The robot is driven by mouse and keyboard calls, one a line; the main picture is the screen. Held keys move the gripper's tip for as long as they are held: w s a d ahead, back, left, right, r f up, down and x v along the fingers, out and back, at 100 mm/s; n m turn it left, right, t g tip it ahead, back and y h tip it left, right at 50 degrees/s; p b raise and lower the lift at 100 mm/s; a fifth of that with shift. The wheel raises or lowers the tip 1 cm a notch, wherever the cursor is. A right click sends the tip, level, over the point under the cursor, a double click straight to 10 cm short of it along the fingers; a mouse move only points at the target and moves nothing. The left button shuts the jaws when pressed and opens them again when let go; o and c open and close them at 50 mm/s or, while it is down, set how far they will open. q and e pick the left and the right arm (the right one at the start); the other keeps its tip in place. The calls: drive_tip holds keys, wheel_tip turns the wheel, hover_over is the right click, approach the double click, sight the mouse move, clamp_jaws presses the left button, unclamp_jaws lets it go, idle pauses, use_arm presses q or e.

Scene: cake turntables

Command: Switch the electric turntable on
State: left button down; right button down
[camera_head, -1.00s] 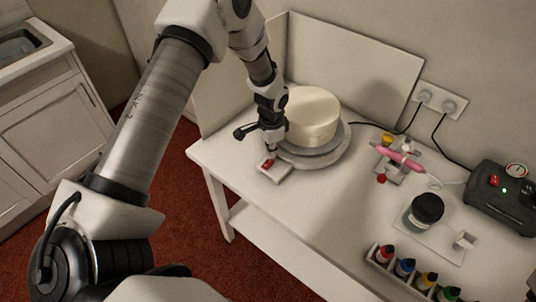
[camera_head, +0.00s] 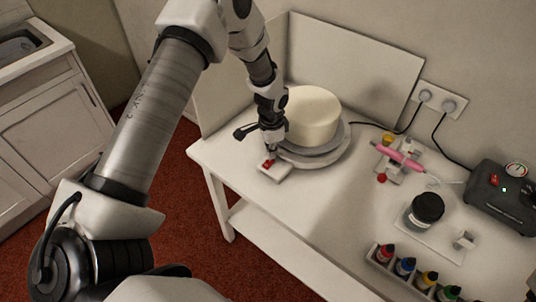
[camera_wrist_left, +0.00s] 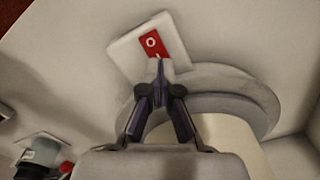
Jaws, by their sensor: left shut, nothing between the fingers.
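The electric turntable's red rocker switch (camera_head: 266,164) sits on a small white box (camera_head: 275,174) at the table's front left. The grey round turntable (camera_head: 341,149) is just behind it and carries a plain cream cake (camera_head: 312,117). My left gripper (camera_head: 270,156) is shut and empty, pointing down at the switch. In the left wrist view the closed fingertips (camera_wrist_left: 160,64) are at the near end of the red rocker (camera_wrist_left: 151,42), by its line mark; the "O" end is uncovered. I cannot tell whether they touch. My right gripper is not in view.
A pink airbrush (camera_head: 401,158) rests on a stand, with a black-lidded jar (camera_head: 426,208) and a rack of colour bottles (camera_head: 405,267) nearer. A dark compressor (camera_head: 502,196) stands at the right. A white panel (camera_head: 355,62) stands behind the cake.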

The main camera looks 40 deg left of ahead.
sight(271, 160)
use_arm(q)
drive_tip(key=shift+s+f+b, duration=0.1)
drive_tip(key=shift+f+b, duration=0.55)
drive_tip(key=shift+f, duration=0.35)
idle(0.4)
drive_tip(key=shift+r, duration=0.1)
drive_tip(key=shift+r+p, duration=0.65)
drive_tip(key=shift+p, duration=0.1)
wheel_tip(271, 160, up, 6)
drive_tip(key=p, duration=0.4)
drive_tip(key=shift+f, duration=0.2)
drive_tip(key=shift+f, duration=0.1)
